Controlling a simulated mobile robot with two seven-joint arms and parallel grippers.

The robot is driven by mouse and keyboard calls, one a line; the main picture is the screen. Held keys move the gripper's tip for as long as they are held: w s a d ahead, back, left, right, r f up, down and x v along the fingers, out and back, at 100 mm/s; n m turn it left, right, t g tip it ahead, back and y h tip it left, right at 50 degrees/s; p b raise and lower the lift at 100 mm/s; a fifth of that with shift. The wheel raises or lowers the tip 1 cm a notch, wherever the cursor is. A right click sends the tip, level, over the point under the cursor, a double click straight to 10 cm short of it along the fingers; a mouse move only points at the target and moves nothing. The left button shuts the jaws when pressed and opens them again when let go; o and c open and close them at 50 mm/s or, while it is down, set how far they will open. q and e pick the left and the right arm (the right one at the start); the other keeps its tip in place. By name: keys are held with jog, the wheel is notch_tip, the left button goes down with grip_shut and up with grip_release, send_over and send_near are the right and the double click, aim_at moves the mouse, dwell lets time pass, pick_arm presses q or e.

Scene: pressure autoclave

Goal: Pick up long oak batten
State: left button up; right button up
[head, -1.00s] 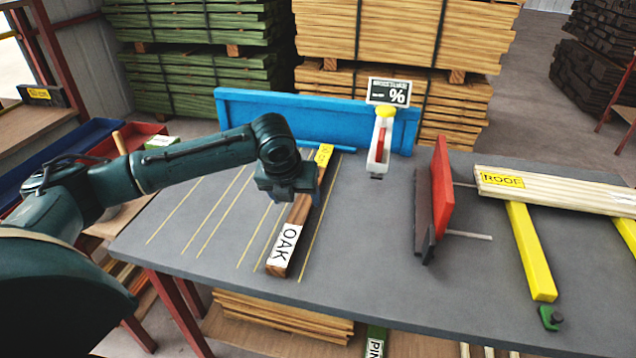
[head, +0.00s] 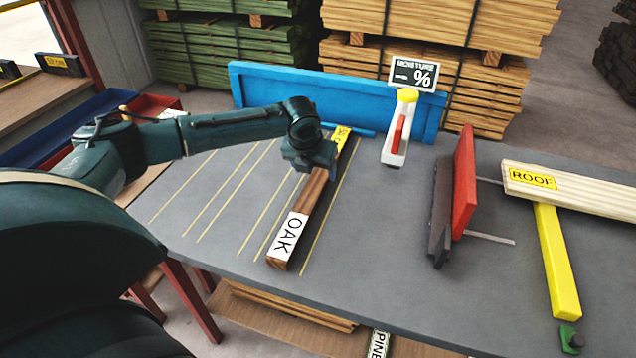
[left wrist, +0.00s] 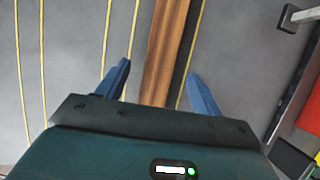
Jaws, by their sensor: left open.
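The long oak batten (head: 308,205) lies on the grey workbench, running from the front edge toward the back. It is brown with a white OAK label at the near end and a yellow label at the far end. My left gripper (head: 318,168) is over its far half. In the left wrist view, the batten (left wrist: 168,55) passes between the two open blue fingers of my left gripper (left wrist: 160,90), with a gap on each side. Whether the fingertips are level with the batten I cannot tell. My right gripper is not in view.
The grey bench (head: 385,240) has yellow lines and clear room around the batten. A moisture meter (head: 396,135) stands behind to the right, before a blue back panel (head: 265,88).

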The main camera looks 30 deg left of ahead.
aim_at(318, 178)
pick_arm(q)
jog(key=x, duration=0.4)
jog(key=shift+w+f, duration=0.1)
jog(key=shift+f, duration=0.1)
jog(key=shift+c, duration=0.3)
jog(key=shift+r, duration=0.1)
jog(key=c, duration=1.3)
